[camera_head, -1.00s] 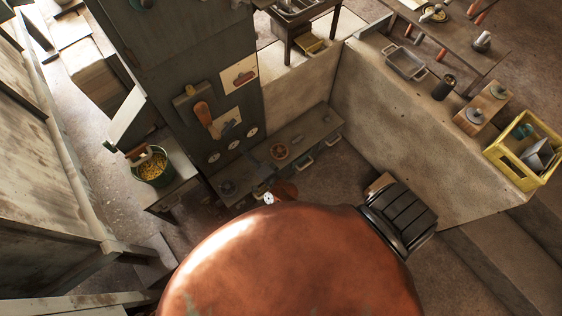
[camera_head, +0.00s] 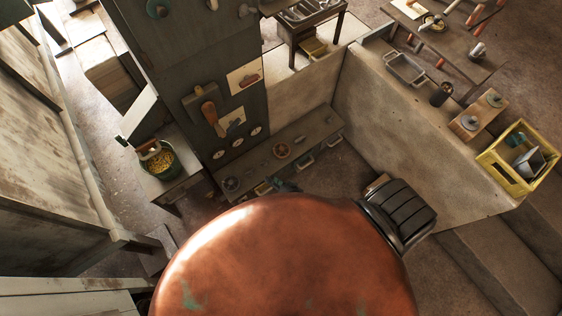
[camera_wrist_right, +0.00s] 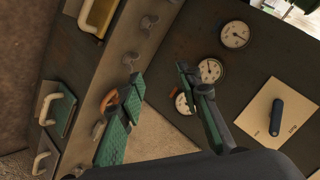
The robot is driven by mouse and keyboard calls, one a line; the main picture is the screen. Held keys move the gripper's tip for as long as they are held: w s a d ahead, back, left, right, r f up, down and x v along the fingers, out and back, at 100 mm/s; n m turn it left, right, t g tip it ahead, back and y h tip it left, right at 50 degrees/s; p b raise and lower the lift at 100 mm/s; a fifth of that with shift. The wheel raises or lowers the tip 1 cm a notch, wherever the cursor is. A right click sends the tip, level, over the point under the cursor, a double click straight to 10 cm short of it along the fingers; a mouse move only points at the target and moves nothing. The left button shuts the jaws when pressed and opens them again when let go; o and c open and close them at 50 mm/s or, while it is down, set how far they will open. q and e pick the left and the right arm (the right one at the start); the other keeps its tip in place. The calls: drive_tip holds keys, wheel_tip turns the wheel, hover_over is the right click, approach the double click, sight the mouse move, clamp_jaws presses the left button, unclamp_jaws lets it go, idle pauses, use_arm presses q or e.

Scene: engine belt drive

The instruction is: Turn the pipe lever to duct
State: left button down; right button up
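A pale plate with a dark blue-grey lever (camera_head: 235,122) is on the dark upright panel, just above the gauges. The same lever (camera_wrist_right: 277,118) shows at the right of the right wrist view. Its plate carries small marks that I cannot read. My right gripper (camera_head: 285,186) shows as a small dark shape below the panel, partly hidden by a large copper-coloured part. In the right wrist view its green fingers (camera_wrist_right: 158,72) are apart with nothing held between them, to the left of the lever and not touching it. My left gripper is not in view.
The panel also has an orange-handled lever (camera_head: 209,113), a second plate with a red lever (camera_head: 243,77) and round gauges (camera_head: 237,142). A low bench (camera_head: 315,128) with a wheel (camera_head: 283,150) stands beneath. A yellow crate (camera_head: 490,158) sits on the right wall.

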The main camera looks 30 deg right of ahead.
sight(235, 127)
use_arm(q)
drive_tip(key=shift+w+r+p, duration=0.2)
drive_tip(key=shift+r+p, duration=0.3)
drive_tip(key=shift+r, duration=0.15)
use_arm(e)
drive_tip(key=shift+n+g, duration=0.6)
drive_tip(key=shift+n, duration=0.1)
drive_tip(key=shift+s+d+f, duration=0.2)
drive_tip(key=shift+s+f, duration=0.2)
drive_tip(key=shift+s, duration=0.35)
drive_tip(key=shift+s+d+f, duration=0.15)
drive_tip(key=shift+s+f, duration=0.3)
drive_tip(key=shift+s, duration=0.3)
drive_tip(key=shift+s+d+f, duration=0.2)
drive_tip(key=shift+s+f, duration=0.2)
drive_tip(key=shift+s, duration=0.35)
